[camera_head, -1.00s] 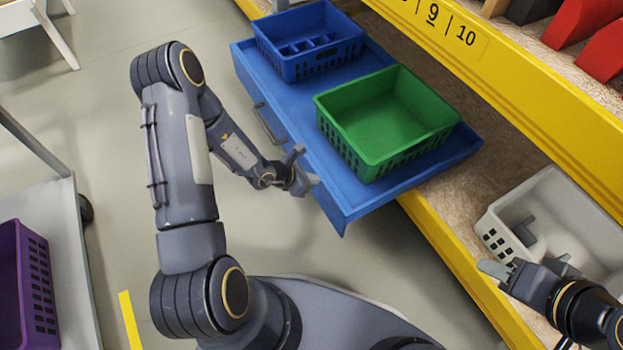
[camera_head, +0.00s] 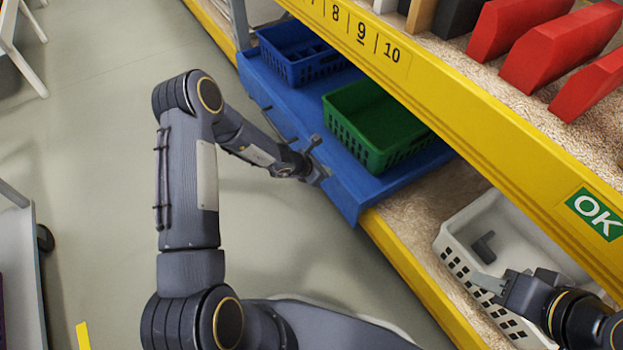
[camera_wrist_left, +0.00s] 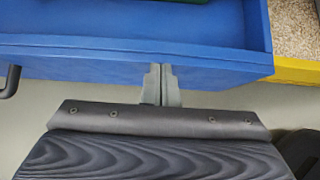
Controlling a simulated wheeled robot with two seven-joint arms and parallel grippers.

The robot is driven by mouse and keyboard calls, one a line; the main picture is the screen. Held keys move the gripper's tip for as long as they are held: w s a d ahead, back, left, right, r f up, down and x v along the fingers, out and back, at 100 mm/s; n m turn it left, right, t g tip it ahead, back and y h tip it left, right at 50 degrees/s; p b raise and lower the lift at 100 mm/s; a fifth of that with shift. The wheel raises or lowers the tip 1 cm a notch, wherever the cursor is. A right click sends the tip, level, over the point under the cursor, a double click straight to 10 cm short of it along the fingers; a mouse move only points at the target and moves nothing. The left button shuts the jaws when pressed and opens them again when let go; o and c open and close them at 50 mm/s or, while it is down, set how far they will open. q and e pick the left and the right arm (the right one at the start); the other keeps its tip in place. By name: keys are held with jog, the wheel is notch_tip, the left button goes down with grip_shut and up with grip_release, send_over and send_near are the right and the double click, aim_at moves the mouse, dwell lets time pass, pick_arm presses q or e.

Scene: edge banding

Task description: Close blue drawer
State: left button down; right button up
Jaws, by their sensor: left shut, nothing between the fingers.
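The blue drawer (camera_head: 345,185) sticks partly out from under the yellow-edged shelf. It carries a blue basket (camera_head: 300,55) and a green basket (camera_head: 372,128). My left gripper (camera_head: 322,172) is at the drawer's front face, towards its near end. In the left wrist view its two fingers (camera_wrist_left: 161,85) are together, with nothing between them, and their tips are at the drawer's front panel (camera_wrist_left: 90,68). The drawer's dark handle (camera_wrist_left: 10,82) is off to the left in that view. My right gripper (camera_head: 492,285) is over the white basket at the lower right; its finger opening is unclear.
The yellow shelf edge (camera_head: 440,85) with numbers runs diagonally above the drawer. Red bins (camera_head: 560,45) stand on that shelf. A white basket (camera_head: 455,245) holding a grey part sits on the lower shelf. The floor (camera_head: 90,120) left of the drawer is clear.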

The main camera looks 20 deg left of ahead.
aim_at(338, 168)
pick_arm(q)
jog(key=shift+w+d, duration=0.85)
jog(key=shift+w, duration=0.15)
jog(key=shift+w+d, duration=0.1)
jog(key=shift+w, duration=0.05)
jog(key=shift+r, duration=0.1)
